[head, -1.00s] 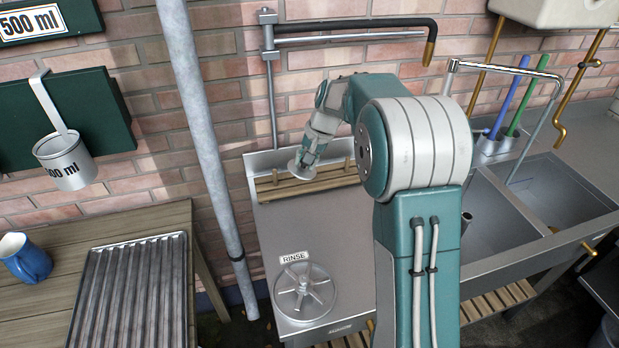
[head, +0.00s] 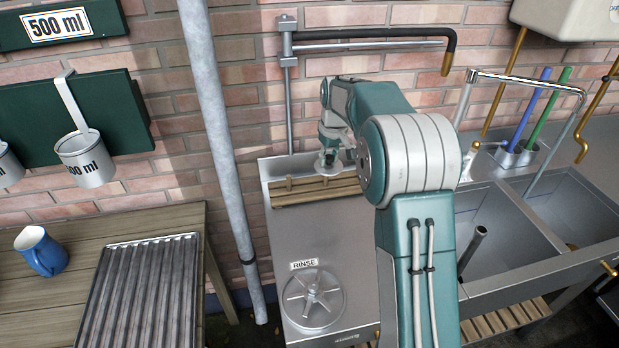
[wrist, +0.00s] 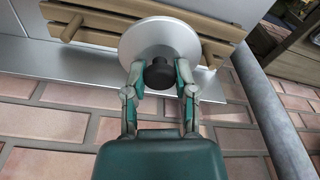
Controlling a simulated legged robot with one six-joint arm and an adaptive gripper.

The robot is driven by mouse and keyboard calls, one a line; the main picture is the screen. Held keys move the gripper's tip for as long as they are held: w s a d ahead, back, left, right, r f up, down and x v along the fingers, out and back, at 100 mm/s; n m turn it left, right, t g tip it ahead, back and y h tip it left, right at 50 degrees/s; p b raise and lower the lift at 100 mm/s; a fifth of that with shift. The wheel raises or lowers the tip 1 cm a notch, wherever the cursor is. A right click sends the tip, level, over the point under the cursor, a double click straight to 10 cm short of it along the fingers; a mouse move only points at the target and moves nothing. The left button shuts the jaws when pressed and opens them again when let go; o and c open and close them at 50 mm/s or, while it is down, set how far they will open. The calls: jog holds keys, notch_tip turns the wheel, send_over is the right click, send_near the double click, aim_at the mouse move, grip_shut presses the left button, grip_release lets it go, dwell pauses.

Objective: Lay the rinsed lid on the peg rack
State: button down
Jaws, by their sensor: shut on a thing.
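The lid (wrist: 160,40) is a pale round disc with a black knob (wrist: 158,74). My gripper (wrist: 160,72) is shut on the knob, one finger on each side. In the head view the lid (head: 327,169) shows small and nearly level under my gripper (head: 329,156). The peg rack (head: 300,193) is a set of wooden slats with short pegs at the back of the steel counter. The lid is over the rack, in front of part of its slats and pegs. I cannot tell whether it touches them.
A brick wall rises behind the rack, with a bent black-sleeved pipe (head: 380,38) above. A grey upright pipe (head: 222,150) stands left of the counter. The round rinser (head: 313,298) is in front, and sinks (head: 500,235) are to the right.

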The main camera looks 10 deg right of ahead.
jog(key=w+a+f, duration=0.1)
jog(key=f, duration=0.1)
jog(key=w+a+f, duration=0.3)
jog(key=f, duration=0.1)
jog(key=shift+w+a, duration=0.15)
jog(key=shift+w, duration=0.05)
jog(key=shift+w+a+f, duration=0.1)
jog(key=shift+f, duration=0.85)
jog(key=shift+w+a+f, duration=0.1)
jog(key=shift+f, duration=0.85)
jog(key=shift+c, duration=2.1)
grip_release()
